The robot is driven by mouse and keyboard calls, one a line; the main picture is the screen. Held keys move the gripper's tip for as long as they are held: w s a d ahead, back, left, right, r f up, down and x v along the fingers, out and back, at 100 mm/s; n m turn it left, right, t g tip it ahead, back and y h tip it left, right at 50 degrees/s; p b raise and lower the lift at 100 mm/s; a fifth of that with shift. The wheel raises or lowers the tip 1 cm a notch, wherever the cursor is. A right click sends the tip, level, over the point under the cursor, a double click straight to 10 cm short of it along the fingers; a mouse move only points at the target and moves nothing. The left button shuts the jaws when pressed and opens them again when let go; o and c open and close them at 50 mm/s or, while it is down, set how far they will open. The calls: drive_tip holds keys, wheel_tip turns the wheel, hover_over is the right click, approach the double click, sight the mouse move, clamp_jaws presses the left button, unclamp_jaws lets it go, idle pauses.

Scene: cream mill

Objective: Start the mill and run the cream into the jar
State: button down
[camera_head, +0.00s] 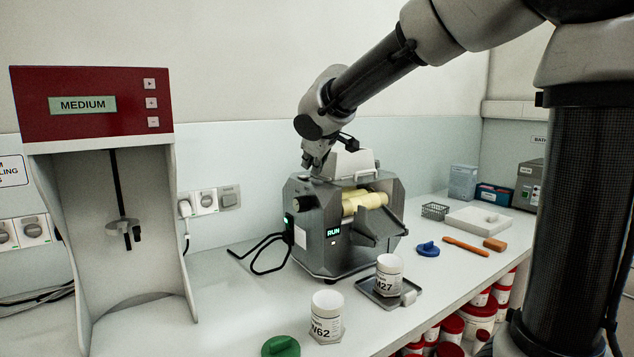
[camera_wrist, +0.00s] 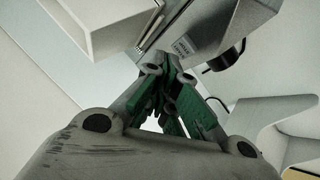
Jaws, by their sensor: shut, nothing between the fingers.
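The mill (camera_head: 322,258) stands on the bench, with a lit RUN panel (camera_head: 333,232) on its front and cream-coloured rollers (camera_head: 364,203) on top. A chute (camera_head: 378,230) slopes from its front. A white jar marked 27 (camera_head: 388,276) stands open and upright on a small grey tray (camera_head: 366,290) in front of the chute; its inside cannot be made out. My gripper (camera_wrist: 172,75) is shut and empty, its green fingers beside the mill's labelled end and dark knob (camera_wrist: 226,56). In the head view its tips are hard to make out at the mill's upper left.
A second white jar marked 62 (camera_head: 326,315) and a green lid (camera_head: 281,346) are at the front edge. A blue lid (camera_head: 428,249) and orange spatula (camera_head: 466,246) lie right. A red-topped dispenser (camera_head: 92,105) stands left. Black cable loops lie left of the mill.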

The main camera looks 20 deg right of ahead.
sight(313, 181)
drive_tip(key=shift+r, duration=0.15)
drive_tip(key=shift+r, duration=2.45)
drive_tip(key=shift+m+g+h, duration=0.3)
drive_tip(key=shift+m+g, duration=0.1)
drive_tip(key=shift+m, duration=0.5)
drive_tip(key=s+d, duration=0.2)
drive_tip(key=s+d+f, duration=0.1)
drive_tip(key=s+d, duration=0.2)
drive_tip(key=shift+d+f, duration=0.2)
drive_tip(key=shift+d, duration=0.1)
drive_tip(key=s+d+f+m+g, duration=0.1)
drive_tip(key=s+d+f+m, duration=0.1)
drive_tip(key=s, duration=0.7)
drive_tip(key=s+d+f+m+g, duration=0.1)
drive_tip(key=s+d+f, duration=0.4)
drive_tip(key=s, duration=0.5)
drive_tip(key=s+d+f+m+g, duration=0.2)
drive_tip(key=s+d+f+m, duration=0.1)
drive_tip(key=s+f, duration=0.4)
drive_tip(key=s+m, duration=0.1)
drive_tip(key=s, duration=0.2)
drive_tip(key=shift+d, duration=0.2)
idle(0.6)
